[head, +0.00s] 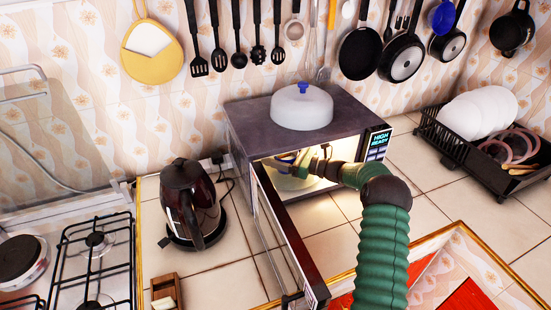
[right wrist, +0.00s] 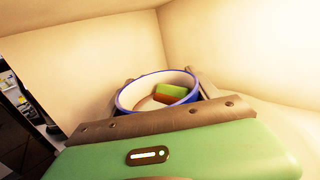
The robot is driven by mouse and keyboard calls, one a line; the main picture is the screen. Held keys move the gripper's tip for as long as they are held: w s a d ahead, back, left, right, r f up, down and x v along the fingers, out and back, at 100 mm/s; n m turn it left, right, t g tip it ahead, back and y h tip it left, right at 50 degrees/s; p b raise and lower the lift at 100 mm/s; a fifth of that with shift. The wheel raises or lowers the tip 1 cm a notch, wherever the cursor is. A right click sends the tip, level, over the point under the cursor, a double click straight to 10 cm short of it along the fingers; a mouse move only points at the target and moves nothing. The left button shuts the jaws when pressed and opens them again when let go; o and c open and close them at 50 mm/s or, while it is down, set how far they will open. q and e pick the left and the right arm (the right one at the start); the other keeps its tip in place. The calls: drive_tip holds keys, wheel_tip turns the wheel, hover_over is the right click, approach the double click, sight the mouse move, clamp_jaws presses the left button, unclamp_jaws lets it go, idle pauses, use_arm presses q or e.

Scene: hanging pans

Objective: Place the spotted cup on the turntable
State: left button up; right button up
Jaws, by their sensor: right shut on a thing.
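The cup (right wrist: 157,92) shows in the right wrist view as a round pale vessel with a blue rim. A green and orange patch shows inside it; its outer spots cannot be made out. My right gripper (right wrist: 165,95) is shut on the cup, with one brown finger at each side. In the head view my right gripper (head: 298,164) is inside the lit microwave (head: 285,130), whose door stands open. A pale disc, seemingly the turntable (head: 290,184), shows partly below the gripper. I cannot tell whether the cup touches it. My left gripper is not in view.
The open microwave door (head: 287,235) juts toward me, left of my right arm. A kettle (head: 190,200) stands left of the microwave, beside a stove (head: 95,250). A white lid (head: 302,108) sits on the microwave. A dish rack (head: 455,150) stands at the right.

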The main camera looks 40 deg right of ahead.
drive_tip(key=shift+f, duration=0.65)
drive_tip(key=shift+s+a+r, duration=0.1)
drive_tip(key=shift+a+r, duration=0.05)
drive_tip(key=shift+a, duration=0.15)
drive_tip(key=o, duration=1.6)
drive_tip(key=shift+f, duration=0.25)
drive_tip(key=shift+c, duration=0.2)
drive_tip(key=o, duration=0.4)
drive_tip(key=shift+d, duration=0.15)
drive_tip(key=shift+c, duration=0.2)
drive_tip(key=shift+r, duration=0.1)
drive_tip(key=shift+s+d, duration=0.1)
drive_tip(key=shift+s, duration=0.05)
drive_tip(key=v, duration=1.1)
drive_tip(key=shift+s+d, duration=0.1)
drive_tip(key=shift+s, duration=0.2)
